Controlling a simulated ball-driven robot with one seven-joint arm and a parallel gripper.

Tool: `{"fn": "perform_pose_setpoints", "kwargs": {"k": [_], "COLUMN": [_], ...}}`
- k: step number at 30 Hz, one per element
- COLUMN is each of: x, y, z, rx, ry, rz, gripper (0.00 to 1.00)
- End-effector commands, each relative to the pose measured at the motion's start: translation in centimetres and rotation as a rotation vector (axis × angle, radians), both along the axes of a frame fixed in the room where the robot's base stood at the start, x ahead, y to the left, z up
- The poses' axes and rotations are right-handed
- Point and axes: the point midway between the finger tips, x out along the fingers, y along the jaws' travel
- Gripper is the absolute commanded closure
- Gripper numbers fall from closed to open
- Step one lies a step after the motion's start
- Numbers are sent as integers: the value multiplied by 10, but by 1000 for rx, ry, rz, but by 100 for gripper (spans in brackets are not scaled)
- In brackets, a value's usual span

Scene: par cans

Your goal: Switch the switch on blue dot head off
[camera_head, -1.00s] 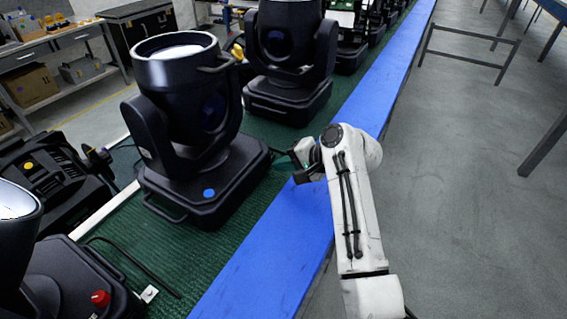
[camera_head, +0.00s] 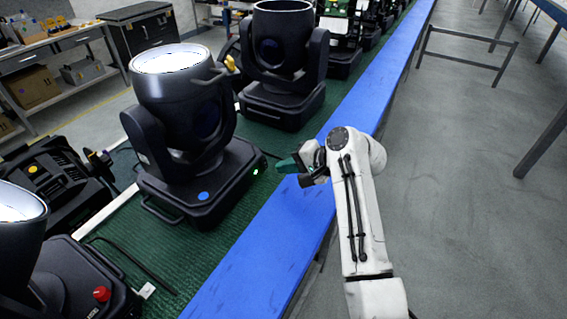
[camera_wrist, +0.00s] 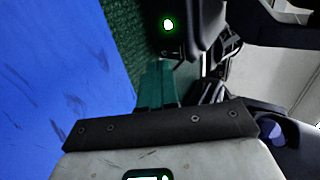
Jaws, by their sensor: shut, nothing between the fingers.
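The blue dot head (camera_head: 185,120) is a black moving-head lamp on the green mat, with a blue dot (camera_head: 203,196) on its base. Its top lens looks bright white. A small lit green light (camera_head: 255,172) shows on the right side of its base; it also shows in the wrist view (camera_wrist: 168,24). A separate switch shape cannot be made out around it. My gripper (camera_head: 285,165), with teal fingers, is just right of that side, apart from it. In the wrist view the fingers (camera_wrist: 155,85) are shut and empty, pointing near the green light.
A blue strip (camera_head: 270,240) runs along the green mat (camera_head: 140,235). Another black lamp (camera_head: 285,60) stands behind, and one with a red dot (camera_head: 102,293) stands front left. A yellow-dot unit (camera_head: 45,175) lies left. Grey floor (camera_head: 450,200) is open at right.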

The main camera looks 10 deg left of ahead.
Motion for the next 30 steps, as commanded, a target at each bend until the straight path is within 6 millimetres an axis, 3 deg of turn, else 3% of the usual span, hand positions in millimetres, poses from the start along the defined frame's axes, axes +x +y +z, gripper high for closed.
{"fn": "perform_pose_setpoints", "kwargs": {"k": [18,30], "x": [-24,-28], "y": [-71,-78], "z": [53,59], "rx": [1,-1], "ry": [-1,0], "rz": [-2,0], "gripper": [100,100]}}
